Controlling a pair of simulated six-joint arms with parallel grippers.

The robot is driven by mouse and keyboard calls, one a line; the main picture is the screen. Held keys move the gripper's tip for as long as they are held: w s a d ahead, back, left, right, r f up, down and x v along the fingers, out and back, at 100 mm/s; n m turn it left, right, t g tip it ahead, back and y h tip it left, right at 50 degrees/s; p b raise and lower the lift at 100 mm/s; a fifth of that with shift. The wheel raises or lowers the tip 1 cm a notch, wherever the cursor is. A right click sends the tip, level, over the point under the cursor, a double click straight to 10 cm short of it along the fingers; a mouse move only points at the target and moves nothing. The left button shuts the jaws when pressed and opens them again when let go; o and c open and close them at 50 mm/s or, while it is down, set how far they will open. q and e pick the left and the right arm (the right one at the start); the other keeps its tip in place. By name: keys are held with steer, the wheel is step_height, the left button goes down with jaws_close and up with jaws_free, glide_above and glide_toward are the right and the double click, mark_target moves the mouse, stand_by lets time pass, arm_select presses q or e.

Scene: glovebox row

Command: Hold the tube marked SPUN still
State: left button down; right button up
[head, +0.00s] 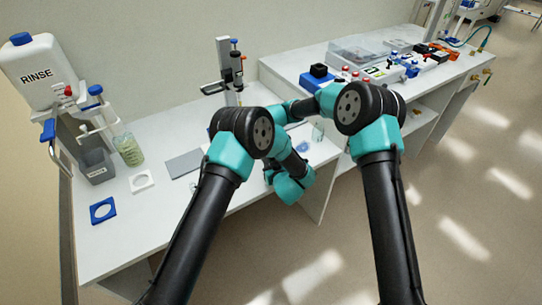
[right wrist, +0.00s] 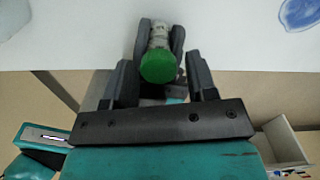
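In the right wrist view a tube with a green cap (right wrist: 158,66) sits between the dark fingers of my right gripper (right wrist: 160,40), cap toward the camera. The fingers touch it on both sides, and its pale body shows just beyond the cap. No SPUN marking can be read on it. In the head view my arms cover the area around both grippers, and I cannot make out the tube.
A white bench (head: 130,235) runs along the wall. On it stand a RINSE bottle (head: 38,72), a grey container (head: 96,166), a blue square holder (head: 103,210), a white square holder (head: 141,182) and a vertical stand (head: 228,72). Boxes and coloured devices (head: 385,70) crowd the farther bench.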

steer(key=shift+s, duration=0.1)
steer(key=shift+r, duration=2.25)
steer(key=r+m, duration=0.2)
steer(key=m, duration=0.2)
steer(key=r+m, duration=0.1)
steer(key=m, duration=0.1)
steer(key=shift+r+m, duration=0.25)
steer(key=shift+m, duration=0.05)
steer(key=shift+f, duration=0.1)
steer(key=shift+f, duration=3.95)
